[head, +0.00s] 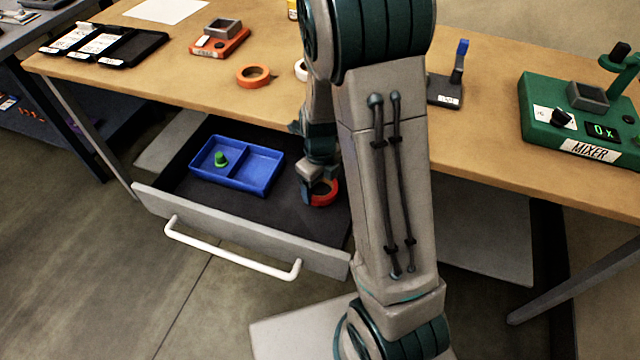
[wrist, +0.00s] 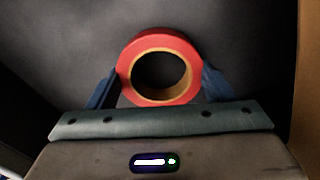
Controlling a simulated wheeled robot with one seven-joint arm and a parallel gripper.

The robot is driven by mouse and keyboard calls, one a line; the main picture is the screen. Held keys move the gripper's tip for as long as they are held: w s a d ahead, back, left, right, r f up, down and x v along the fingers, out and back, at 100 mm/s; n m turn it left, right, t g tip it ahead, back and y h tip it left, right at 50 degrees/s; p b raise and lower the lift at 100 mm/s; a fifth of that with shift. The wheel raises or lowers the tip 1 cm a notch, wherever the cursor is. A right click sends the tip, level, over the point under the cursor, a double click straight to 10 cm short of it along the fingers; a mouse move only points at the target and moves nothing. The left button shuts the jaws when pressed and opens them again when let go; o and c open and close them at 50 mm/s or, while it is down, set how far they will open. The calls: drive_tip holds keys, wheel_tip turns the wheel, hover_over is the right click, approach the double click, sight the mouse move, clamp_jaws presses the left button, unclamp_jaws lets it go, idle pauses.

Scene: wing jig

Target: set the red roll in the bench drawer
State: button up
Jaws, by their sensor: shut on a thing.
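The bench drawer (head: 275,222) is pulled open below the bench top. The red roll (head: 325,192) is at the right part of the drawer, partly hidden by my arm. In the wrist view the red roll (wrist: 160,68) sits between the two blue fingers of my gripper (wrist: 158,88), which are shut on its sides. My gripper (head: 318,190) is low inside the drawer outline in the head view. I cannot tell whether the roll touches the drawer floor.
A blue two-part tray (head: 268,187) with a green piece (head: 220,159) lies in the drawer's left part. An orange roll (head: 254,76), a white roll (head: 300,70), an orange device (head: 220,40) and a green mixer (head: 580,115) are on the bench (head: 190,82). Dark drawer floor between tray and gripper is bare.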

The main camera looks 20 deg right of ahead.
sight(320, 193)
drive_tip(key=shift+f, duration=0.15)
drive_tip(key=o, duration=0.6)
drive_tip(key=shift+f, duration=0.1)
drive_tip(key=o, duration=0.4)
wheel_tip(320, 193, up, 12)
drive_tip(key=p, duration=0.2)
drive_tip(key=s+r+n+t, duration=0.1)
drive_tip(key=s+r+n, duration=0.3)
drive_tip(key=n, duration=1.1)
drive_tip(key=s+r+n+t, duration=0.1)
drive_tip(key=s+r+n, duration=0.4)
drive_tip(key=s+n, duration=0.5)
drive_tip(key=shift+s+a+r+n, duration=0.15)
drive_tip(key=shift+a+r+n, duration=0.1)
drive_tip(key=shift+n, duration=2.15)
